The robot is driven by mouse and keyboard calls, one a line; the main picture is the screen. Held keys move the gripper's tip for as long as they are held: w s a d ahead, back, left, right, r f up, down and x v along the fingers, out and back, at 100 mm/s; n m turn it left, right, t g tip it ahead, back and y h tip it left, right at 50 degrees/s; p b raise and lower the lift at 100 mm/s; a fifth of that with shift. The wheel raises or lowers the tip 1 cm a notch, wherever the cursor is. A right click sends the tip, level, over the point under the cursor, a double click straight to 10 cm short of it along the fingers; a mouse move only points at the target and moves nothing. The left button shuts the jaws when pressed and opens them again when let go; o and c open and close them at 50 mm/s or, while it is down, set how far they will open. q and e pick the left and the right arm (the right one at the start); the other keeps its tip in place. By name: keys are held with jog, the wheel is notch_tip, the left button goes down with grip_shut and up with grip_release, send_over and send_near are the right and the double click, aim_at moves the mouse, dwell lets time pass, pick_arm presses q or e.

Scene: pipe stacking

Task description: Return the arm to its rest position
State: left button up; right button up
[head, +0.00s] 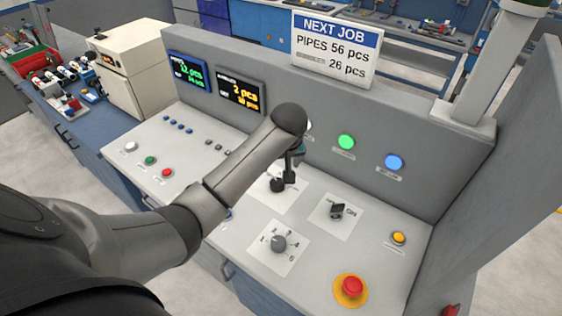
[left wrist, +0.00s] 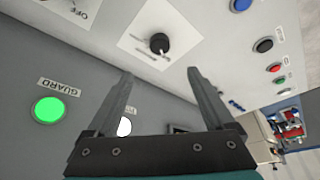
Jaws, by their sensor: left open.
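My left arm reaches from the lower left of the head view over a grey control console (head: 190,150). Its left gripper (head: 289,176) hangs below the dark wrist, partly hidden by it, above the console's middle. In the left wrist view the left gripper (left wrist: 162,80) shows two grey fingers spread apart with nothing between them. A black knob (left wrist: 158,43) on a white plate lies beyond the fingertips, and no contact shows. The same knob (head: 277,186) sits near the gripper in the head view. My right gripper is not in view.
A rotary dial (head: 279,243), a black switch (head: 337,210), a yellow button (head: 398,237) and a red mushroom button (head: 351,287) stand on the console. The upright panel behind carries a green lamp (head: 346,142), a blue lamp (head: 394,161) and a NEXT JOB sign (head: 336,48). A grey post rises at right.

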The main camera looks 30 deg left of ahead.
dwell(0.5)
pick_arm(q)
jog(key=s+d+f+m+h, duration=0.1)
jog(key=s+d+m, duration=0.25)
jog(key=s, duration=0.55)
jog(key=s+d+f+m+h, duration=0.1)
jog(key=s+d+m, duration=0.25)
jog(key=s, duration=0.55)
jog(key=s+d+f+m+h, duration=0.1)
jog(key=s+d+m, duration=0.3)
jog(key=s, duration=0.5)
notch_tip(320, 180, down, 30)
jog(key=s+g+b, duration=0.1)
jog(key=b, duration=0.8)
jog(key=s+a+f+b, duration=0.1)
jog(key=s+f+b, duration=0.3)
jog(key=s+f, duration=0.4)
jog(key=s+a+f+g+b, duration=0.1)
jog(key=s+f+b, duration=0.4)
jog(key=f, duration=1)
jog(key=s, duration=0.3)
